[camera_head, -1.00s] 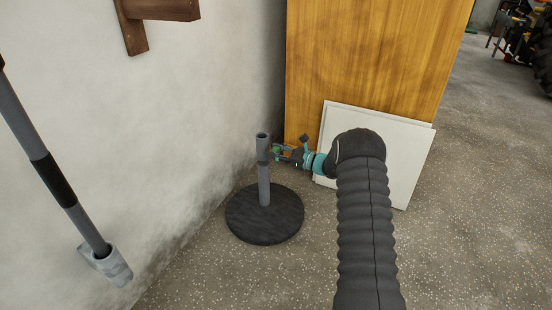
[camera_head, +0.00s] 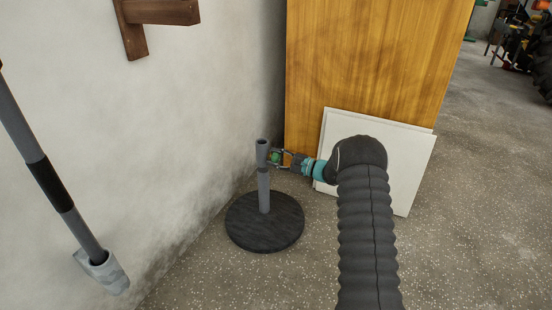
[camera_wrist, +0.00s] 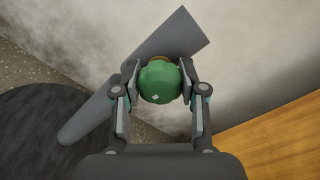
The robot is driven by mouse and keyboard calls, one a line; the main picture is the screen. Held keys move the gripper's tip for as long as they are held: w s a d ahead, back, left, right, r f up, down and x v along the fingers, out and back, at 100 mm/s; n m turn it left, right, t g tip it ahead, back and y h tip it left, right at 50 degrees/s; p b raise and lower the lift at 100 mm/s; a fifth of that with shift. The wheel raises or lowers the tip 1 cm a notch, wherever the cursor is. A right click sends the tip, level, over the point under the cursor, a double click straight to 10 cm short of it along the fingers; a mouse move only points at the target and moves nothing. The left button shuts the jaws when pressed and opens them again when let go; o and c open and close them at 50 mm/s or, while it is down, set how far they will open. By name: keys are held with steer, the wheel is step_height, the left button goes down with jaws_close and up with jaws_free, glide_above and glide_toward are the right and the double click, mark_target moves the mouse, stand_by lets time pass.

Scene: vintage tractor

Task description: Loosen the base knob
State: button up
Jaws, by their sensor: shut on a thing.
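The base is a round dark disc (camera_head: 265,236) on the floor with a grey upright tube (camera_head: 263,190) on it. A green knob (camera_head: 275,158) sits on the right side of the tube near its top. In the wrist view the green knob (camera_wrist: 160,82) shows between my two fingers, with the grey tube (camera_wrist: 95,120) running diagonally behind it. My gripper (camera_head: 278,157) reaches in from the right and is shut on the knob; its fingers (camera_wrist: 160,88) touch the knob on both sides.
A wooden panel (camera_head: 370,60) stands behind, with white boards (camera_head: 400,150) leaning on it. A pale wall (camera_head: 200,110) is close on the left. A grey pole (camera_head: 55,190) with a metal end is at the far left. The speckled floor (camera_head: 470,230) is clear on the right.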

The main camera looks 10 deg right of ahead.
steer(key=shift+a+r+n, duration=0.1)
steer(key=shift+n, duration=0.2)
steer(key=o, duration=1.2)
steer(key=shift+a, duration=0.1)
steer(key=shift+c, duration=0.2)
steer(key=shift+d, duration=0.25)
steer(key=shift+s+d, duration=0.15)
steer(key=shift+d, duration=0.1)
steer(key=v, duration=1.1)
steer(key=shift+d, duration=0.1)
